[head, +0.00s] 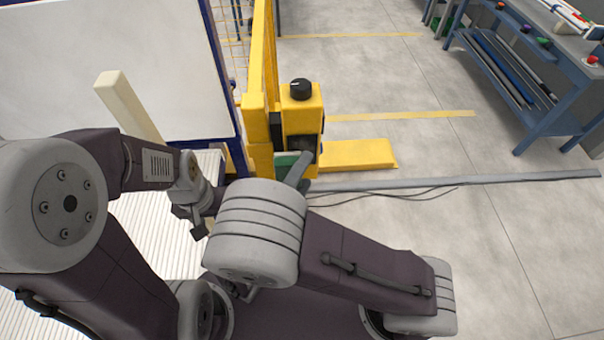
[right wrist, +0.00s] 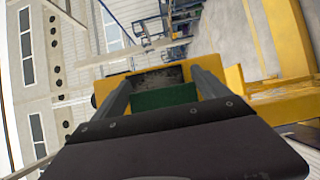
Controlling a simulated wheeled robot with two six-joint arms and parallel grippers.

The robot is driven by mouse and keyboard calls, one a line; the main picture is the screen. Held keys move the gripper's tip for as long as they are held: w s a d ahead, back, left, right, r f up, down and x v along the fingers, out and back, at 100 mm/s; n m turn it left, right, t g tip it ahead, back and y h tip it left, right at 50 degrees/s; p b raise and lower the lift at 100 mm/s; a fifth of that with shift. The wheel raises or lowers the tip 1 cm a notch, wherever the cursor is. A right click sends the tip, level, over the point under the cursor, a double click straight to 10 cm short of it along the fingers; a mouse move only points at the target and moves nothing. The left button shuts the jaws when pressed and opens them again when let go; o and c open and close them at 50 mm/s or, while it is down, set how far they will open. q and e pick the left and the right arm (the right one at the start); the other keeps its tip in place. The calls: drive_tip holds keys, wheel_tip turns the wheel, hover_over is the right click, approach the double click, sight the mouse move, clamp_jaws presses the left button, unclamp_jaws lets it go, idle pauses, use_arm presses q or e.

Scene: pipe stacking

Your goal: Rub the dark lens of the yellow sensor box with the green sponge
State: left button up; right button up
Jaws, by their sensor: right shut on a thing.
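The yellow sensor box (head: 303,115) is fixed to a yellow post, with a black knob on top. Its dark lens (head: 304,143) is on the side facing me, partly hidden by my right gripper. My right gripper (head: 298,163) is shut on the green sponge (head: 285,160) just in front of the box. In the right wrist view the sponge (right wrist: 165,97) is between the two fingers, and the dark, speckled lens (right wrist: 157,78) shows just beyond it. I cannot tell whether they touch. My left gripper (head: 193,217) hangs away from the box, at left; its jaw opening is unclear.
A yellow post (head: 259,85) and mesh fence stand directly left of the box. A white board (head: 110,65) with a blue frame and a cream bar (head: 125,103) are further left. A blue workbench (head: 545,60) is far right. Open floor lies between.

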drive_tip(key=shift+w+f, duration=0.1)
drive_tip(key=shift+w, duration=0.3)
drive_tip(key=shift+w, duration=0.25)
drive_tip(key=shift+w, duration=0.25)
drive_tip(key=shift+w, duration=0.25)
